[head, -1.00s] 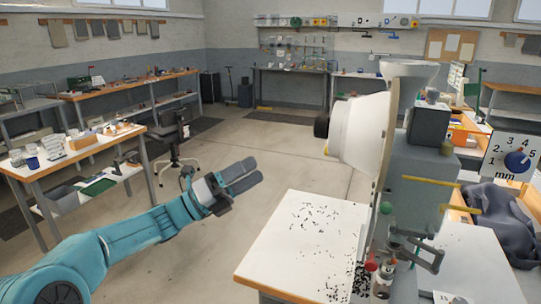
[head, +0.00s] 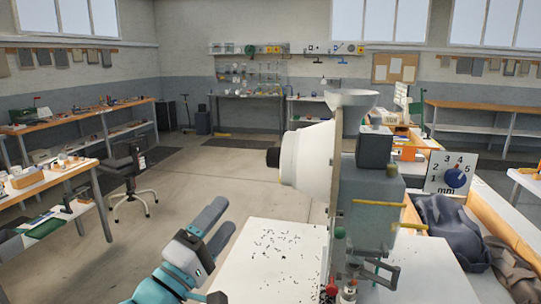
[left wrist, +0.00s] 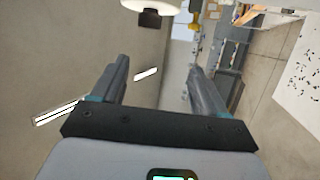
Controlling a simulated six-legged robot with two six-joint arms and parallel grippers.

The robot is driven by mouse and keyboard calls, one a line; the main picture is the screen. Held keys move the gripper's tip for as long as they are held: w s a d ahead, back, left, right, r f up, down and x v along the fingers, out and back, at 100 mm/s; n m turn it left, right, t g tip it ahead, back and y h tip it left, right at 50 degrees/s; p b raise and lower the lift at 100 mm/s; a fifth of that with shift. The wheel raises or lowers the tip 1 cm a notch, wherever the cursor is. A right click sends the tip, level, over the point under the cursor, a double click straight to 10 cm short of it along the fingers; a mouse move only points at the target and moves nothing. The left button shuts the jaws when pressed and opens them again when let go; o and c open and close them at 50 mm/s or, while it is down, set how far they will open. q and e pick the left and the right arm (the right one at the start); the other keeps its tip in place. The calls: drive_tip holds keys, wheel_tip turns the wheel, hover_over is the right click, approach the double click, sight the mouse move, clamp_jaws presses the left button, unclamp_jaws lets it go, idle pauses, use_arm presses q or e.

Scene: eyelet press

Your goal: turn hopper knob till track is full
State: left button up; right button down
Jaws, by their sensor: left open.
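The eyelet press stands on a white-topped bench. Its white hopper (head: 308,158) faces left, with a black knob (head: 273,157) at its left end and a pale funnel (head: 351,98) above. The track is not clearly visible. My left gripper (head: 218,225) is open and empty, in the air left of the bench, below and left of the knob and apart from it. In the left wrist view its two fingers (left wrist: 158,85) are spread with nothing between them. My right gripper is in neither view.
Small black bits lie scattered on the white bench top (head: 262,275). A dial plate marked in mm (head: 450,173) stands right of the press. Dark cloth (head: 440,222) lies beside it. A stool (head: 128,180) and side bench (head: 45,185) stand at left. The floor between is clear.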

sight(270, 157)
use_arm(q)
drive_tip(key=shift+h, duration=0.4)
drive_tip(key=p+x, duration=0.2)
drive_tip(key=x, duration=0.3)
drive_tip(key=r+p+x, duration=0.1)
drive_tip(key=p+x, duration=0.2)
drive_tip(key=x, duration=0.3)
drive_tip(key=s+p+x, duration=0.1)
drive_tip(key=p+x, duration=0.1)
drive_tip(key=x, duration=0.4)
drive_tip(key=shift+s+d+r+p, duration=0.1)
drive_tip(key=shift+d+r+p, duration=0.2)
drive_tip(key=shift+p, duration=0.05)
drive_tip(key=shift+f, duration=0.1)
